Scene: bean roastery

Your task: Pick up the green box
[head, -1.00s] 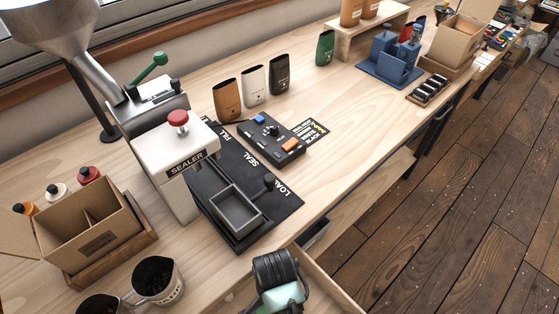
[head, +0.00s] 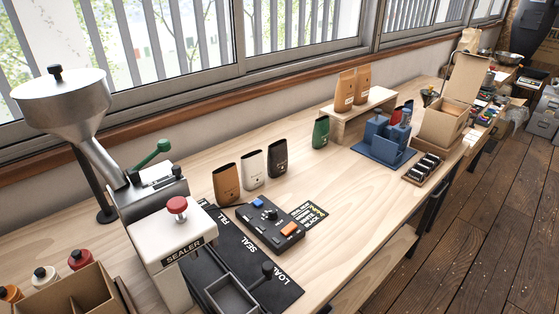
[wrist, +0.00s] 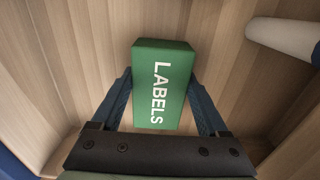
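The green box (wrist: 162,88), with white LABELS lettering, is in the wrist view inside a pale wooden drawer (wrist: 70,50). My gripper (wrist: 162,78) has one dark blue finger along each side of it. Both fingertips meet the box's sides with no visible gap, so my gripper looks shut on it. The tips are partly hidden by the box. Whether the box is clear of the drawer floor cannot be told. Neither my gripper nor the box shows in the head view.
A white cylinder (wrist: 282,36) lies in the drawer right of the box. Wooden drawer walls are close around my gripper. On the bench above stand the sealer (head: 172,255), a black control panel (head: 270,222), several pouches and a blue holder (head: 383,148).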

